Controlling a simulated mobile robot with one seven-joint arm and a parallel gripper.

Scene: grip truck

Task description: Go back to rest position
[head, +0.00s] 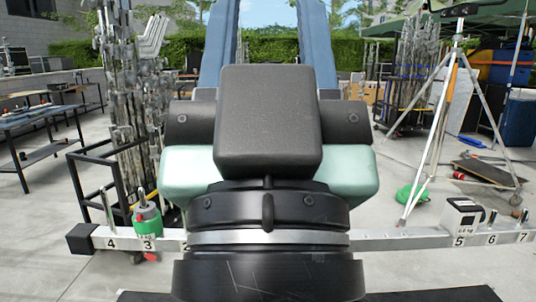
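My own black and pale green arm parts fill the middle of the head view and hide what lies behind them. My gripper does not show in this view, so I cannot see what it holds, if anything. A pale numbered bar (400,242) runs across behind my arm, with the marks 3 and 4 at left and 5, 6 and 7 at right. A green weight (147,219) stands at mark 3. A white block with a dark top (463,216) stands at mark 5. Upright pegs show at marks 4, 6 and 7.
A metal stand rack (122,110) rises behind the bar at left, with a dark workbench (40,118) farther left. A tripod stand (437,130) is at right, with a green bag (411,194) by its feet. A low wheeled board (487,173) lies farther right.

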